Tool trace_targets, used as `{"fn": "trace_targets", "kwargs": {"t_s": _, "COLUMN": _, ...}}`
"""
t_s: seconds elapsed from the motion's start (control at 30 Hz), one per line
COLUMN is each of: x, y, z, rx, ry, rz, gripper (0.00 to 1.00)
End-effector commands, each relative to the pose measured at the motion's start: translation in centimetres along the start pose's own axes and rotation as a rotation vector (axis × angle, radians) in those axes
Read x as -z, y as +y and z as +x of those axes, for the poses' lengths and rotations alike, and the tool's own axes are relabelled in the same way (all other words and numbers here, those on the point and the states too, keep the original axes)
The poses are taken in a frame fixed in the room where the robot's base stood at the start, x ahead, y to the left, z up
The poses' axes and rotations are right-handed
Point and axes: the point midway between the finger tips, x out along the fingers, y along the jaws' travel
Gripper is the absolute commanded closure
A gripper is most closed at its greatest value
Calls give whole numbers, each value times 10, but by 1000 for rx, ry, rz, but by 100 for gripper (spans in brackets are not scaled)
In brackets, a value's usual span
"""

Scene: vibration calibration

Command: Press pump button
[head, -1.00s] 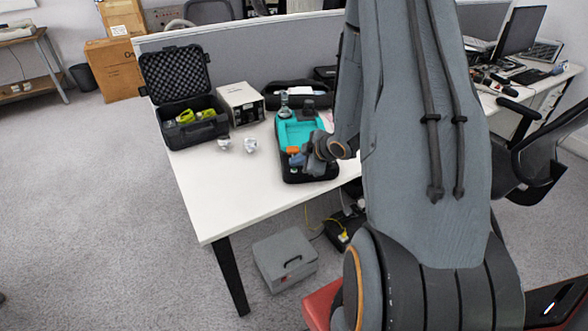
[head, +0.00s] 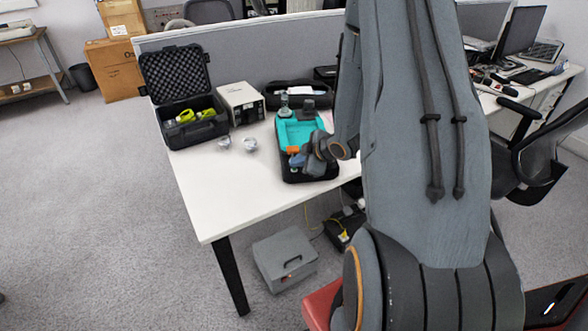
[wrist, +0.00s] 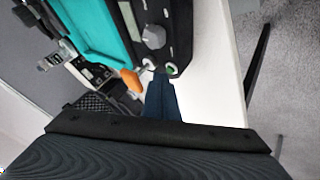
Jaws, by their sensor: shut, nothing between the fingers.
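The pump, a teal and black unit (head: 296,131), stands on the white desk. In the wrist view its teal part (wrist: 97,32) is at upper left, beside a black panel with a grey knob (wrist: 153,37). An orange part (wrist: 131,80) is just left of the fingers. In the head view my gripper (head: 297,160) is at the pump's near end, partly covering it.
An open black case (head: 190,134) with yellow-green items, a beige instrument box (head: 241,103) and two small shiny objects (head: 250,144) are left of the pump. The desk's front left (head: 215,200) is clear. A grey box (head: 285,262) is on the floor.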

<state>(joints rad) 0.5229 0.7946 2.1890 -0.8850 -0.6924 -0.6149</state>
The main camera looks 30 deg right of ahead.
Motion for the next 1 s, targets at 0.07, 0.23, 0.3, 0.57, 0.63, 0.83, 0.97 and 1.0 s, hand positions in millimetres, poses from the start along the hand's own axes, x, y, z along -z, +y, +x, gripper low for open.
{"fn": "trace_targets", "kwargs": {"t_s": 0.07, "x": -2, "y": -2, "z": 3, "rx": 0, "ry": 0, "rz": 1, "gripper": 100}}
{"fn": "trace_targets", "kwargs": {"t_s": 0.23, "x": -4, "y": -3, "z": 4, "rx": 0, "ry": 0, "rz": 0, "gripper": 100}}
{"fn": "trace_targets", "kwargs": {"t_s": 0.3, "x": -3, "y": -3, "z": 4, "rx": 0, "ry": 0, "rz": 0, "gripper": 100}}
{"fn": "trace_targets", "kwargs": {"t_s": 0.57, "x": -2, "y": -2, "z": 3, "rx": 0, "ry": 0, "rz": 0, "gripper": 100}}
{"fn": "trace_targets", "kwargs": {"t_s": 0.63, "x": -1, "y": -1, "z": 1, "rx": 0, "ry": 0, "rz": 0, "gripper": 100}}
{"fn": "trace_targets", "kwargs": {"t_s": 0.83, "x": 1, "y": 2, "z": -3, "rx": 0, "ry": 0, "rz": 0, "gripper": 100}}
{"fn": "trace_targets", "kwargs": {"t_s": 0.97, "x": 1, "y": 1, "z": -2, "rx": 0, "ry": 0, "rz": 0, "gripper": 100}}
{"fn": "trace_targets", "kwargs": {"t_s": 1.0, "x": 1, "y": 2, "z": -2, "rx": 0, "ry": 0, "rz": 0, "gripper": 100}}
